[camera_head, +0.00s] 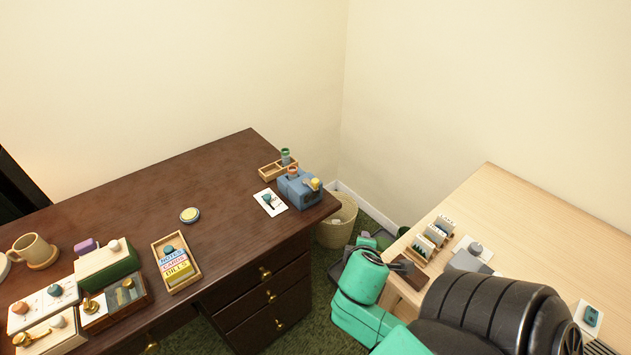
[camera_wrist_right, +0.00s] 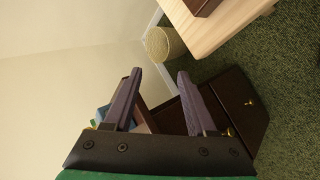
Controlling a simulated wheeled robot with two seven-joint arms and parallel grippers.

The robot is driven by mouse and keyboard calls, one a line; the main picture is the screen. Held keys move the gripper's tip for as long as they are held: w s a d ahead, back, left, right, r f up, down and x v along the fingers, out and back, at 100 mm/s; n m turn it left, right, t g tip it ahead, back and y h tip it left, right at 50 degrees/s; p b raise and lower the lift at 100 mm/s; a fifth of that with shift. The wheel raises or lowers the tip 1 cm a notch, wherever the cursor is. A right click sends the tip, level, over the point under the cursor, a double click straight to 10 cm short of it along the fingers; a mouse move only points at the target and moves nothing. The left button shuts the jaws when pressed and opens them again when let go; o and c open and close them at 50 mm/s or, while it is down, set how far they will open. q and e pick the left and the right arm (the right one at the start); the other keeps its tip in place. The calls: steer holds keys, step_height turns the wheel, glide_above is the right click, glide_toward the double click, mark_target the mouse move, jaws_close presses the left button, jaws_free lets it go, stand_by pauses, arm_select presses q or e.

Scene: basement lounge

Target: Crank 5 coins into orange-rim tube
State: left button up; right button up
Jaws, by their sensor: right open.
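The blue coin machine (camera_head: 298,190) stands at the right end of the dark desk. A tube with an orange rim (camera_head: 293,172) stands on its top, and a yellow knob (camera_head: 313,184) shows at its front right. A second tube, with a green rim (camera_head: 286,157), stands in a wooden tray behind. My right gripper (camera_wrist_right: 160,73) is open with nothing between its fingers in the wrist view. A blue patch, probably the machine (camera_wrist_right: 102,113), shows there partly hidden behind the left finger. In the head view my right arm is beside the desk's right end. My left gripper is out of view.
A card with a teal-knobbed piece (camera_head: 269,201) lies left of the machine. A wicker basket (camera_head: 337,222) stands between this desk and the pale desk (camera_head: 520,215). Boxes and a mug (camera_head: 34,251) are at left.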

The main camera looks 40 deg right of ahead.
steer(key=w+d+r+n+t+h, duration=0.2)
steer(key=d+r+n+t+h, duration=0.15)
steer(key=r+n, duration=0.3)
steer(key=n+t+y, duration=0.5)
steer(key=n+t, duration=0.3)
steer(key=n, duration=1.1)
glide_toward(317, 185)
steer(key=shift+m, duration=0.25)
steer(key=p+x, duration=0.1)
steer(key=x, duration=1)
steer(key=shift+w, duration=0.15)
jaws_close()
